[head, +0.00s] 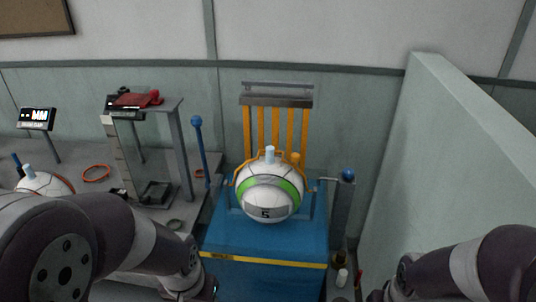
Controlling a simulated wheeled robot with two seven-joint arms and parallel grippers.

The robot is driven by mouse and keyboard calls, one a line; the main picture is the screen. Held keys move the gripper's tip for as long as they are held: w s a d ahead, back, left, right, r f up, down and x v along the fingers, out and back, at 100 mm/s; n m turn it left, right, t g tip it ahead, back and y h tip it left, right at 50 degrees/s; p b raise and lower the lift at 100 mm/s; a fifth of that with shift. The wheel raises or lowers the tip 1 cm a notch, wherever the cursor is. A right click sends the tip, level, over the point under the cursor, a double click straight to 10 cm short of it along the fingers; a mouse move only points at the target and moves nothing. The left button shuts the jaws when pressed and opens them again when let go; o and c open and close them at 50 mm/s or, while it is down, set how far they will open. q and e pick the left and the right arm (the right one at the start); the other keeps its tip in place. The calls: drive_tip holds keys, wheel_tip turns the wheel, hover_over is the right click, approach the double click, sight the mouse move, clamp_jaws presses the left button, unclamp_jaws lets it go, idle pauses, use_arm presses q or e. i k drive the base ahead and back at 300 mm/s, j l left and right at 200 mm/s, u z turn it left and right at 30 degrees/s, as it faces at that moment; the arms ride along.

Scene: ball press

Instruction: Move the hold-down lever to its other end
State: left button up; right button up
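A white ball with a green band and a dark "5" (267,196) sits on the blue press stand (262,239), in front of several upright orange bars (275,128). A tall blue lever with a round knob (196,122) stands nearly upright at the stand's left. A second blue knob (347,174) sits on a grey post at the right. I cannot tell for sure which of these is the hold-down lever. My arms enter at the lower left and lower right; both grippers are below the picture edge, away from both knobs.
A grey frame with a red item on top (138,99) stands on the left bench, near an orange ring (96,173) and a small display (37,119). Another ball (44,183) is partly hidden by my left arm. A pale partition (450,160) bounds the right side.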

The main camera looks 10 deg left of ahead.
sight(196, 121)
drive_tip(key=i+j, duration=0.1)
drive_tip(key=j, duration=0.35)
drive_tip(key=i+j, duration=0.1)
drive_tip(key=j, duration=0.4)
drive_tip(key=i+j, duration=0.1)
drive_tip(key=j, duration=0.35)
